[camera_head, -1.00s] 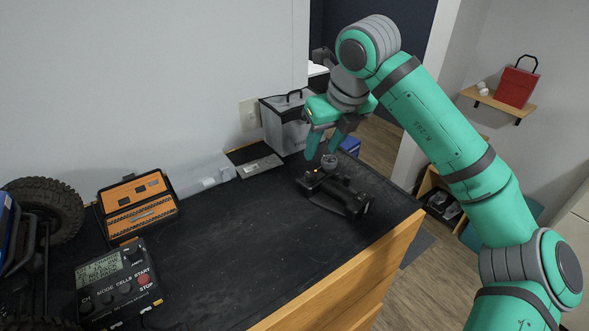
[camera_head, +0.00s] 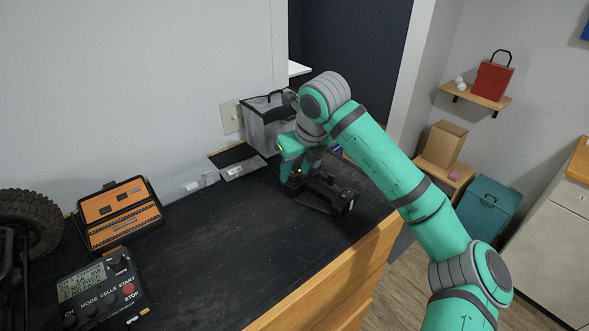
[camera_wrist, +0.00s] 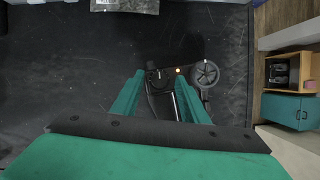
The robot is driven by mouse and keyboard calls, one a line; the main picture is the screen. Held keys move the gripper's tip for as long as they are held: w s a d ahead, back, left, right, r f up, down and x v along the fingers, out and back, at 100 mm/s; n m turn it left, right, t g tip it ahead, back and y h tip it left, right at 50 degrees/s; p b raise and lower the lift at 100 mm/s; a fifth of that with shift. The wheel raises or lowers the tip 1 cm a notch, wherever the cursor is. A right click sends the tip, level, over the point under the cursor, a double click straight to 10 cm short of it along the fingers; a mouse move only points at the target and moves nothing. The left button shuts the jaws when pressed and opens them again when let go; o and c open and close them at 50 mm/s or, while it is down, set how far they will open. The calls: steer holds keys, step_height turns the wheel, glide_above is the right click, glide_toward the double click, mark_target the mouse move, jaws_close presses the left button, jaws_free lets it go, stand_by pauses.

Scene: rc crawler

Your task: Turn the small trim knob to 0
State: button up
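The black handheld transmitter (camera_head: 328,192) lies on the dark mat. In the wrist view its small round trim knob (camera_wrist: 157,77) shows near the picture's middle, with a lit orange light (camera_wrist: 179,70) and a spoked wheel (camera_wrist: 205,73) to its right. My gripper (camera_head: 302,168) is down at the transmitter's left end in the head view, which hides the knob there. In the wrist view my gripper (camera_wrist: 160,78) has its two green fingers apart, one on each side of the knob. Whether they touch it, and the knob's setting, I cannot tell.
A charger with a screen (camera_head: 100,290) and an orange-black case (camera_head: 118,215) stand at the left, near a large tyre (camera_head: 32,225). A grey bag (camera_head: 263,125) stands behind my gripper. The mat's middle is clear. The wooden table edge (camera_head: 335,275) runs in front.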

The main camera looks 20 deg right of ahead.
jaws_close()
steer(key=shift+s+d+n, duration=0.1)
steer(key=shift+d+n, duration=0.05)
steer(key=shift+n, duration=0.35)
jaws_free()
steer(key=shift+r, duration=0.45)
steer(key=v, duration=1)
